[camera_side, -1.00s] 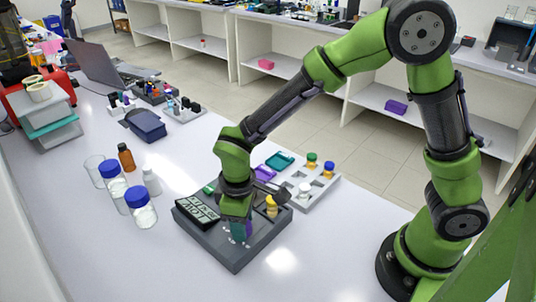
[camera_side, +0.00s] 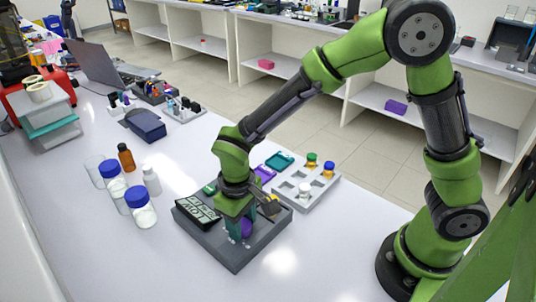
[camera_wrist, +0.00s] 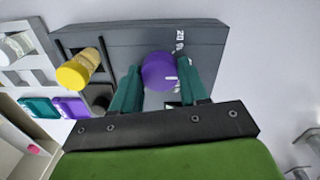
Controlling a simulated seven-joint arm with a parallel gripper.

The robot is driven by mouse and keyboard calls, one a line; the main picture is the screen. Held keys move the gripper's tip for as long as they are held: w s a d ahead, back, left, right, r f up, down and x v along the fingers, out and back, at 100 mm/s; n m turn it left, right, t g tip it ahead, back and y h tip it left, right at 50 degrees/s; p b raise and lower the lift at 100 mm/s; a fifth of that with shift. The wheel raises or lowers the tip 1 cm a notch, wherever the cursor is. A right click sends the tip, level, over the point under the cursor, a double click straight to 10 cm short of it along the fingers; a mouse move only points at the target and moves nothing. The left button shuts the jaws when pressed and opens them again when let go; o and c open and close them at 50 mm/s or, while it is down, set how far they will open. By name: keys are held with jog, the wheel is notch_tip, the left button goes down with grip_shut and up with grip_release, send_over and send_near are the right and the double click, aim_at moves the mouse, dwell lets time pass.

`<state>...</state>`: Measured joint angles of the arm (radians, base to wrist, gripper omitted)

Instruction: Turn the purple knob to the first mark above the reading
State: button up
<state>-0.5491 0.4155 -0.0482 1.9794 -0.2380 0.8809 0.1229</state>
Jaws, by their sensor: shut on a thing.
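The purple knob (camera_wrist: 157,66) sits on the grey rig (camera_side: 234,262) and also shows in the side view (camera_side: 246,228). My gripper (camera_wrist: 159,78) has its two teal fingers on either side of the knob and is shut on it. A short white line shows on the knob's top, toward the right finger. White marks (camera_wrist: 180,38) lie on the rig beside the knob, partly hidden by the fingers. The rig's display (camera_side: 196,210) is at its left in the side view; its reading is too small to make out surely.
A grey tray (camera_side: 318,197) with capped vials lies behind the rig. Blue-capped bottles (camera_side: 140,208) stand to the left. The table in front of the rig is clear.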

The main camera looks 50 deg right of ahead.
jog(key=shift+r, duration=0.1)
jog(key=o, duration=1.1)
jog(key=shift+c, duration=0.2)
notch_tip(320, 180, up, 17)
jog(key=shift+a, duration=0.2)
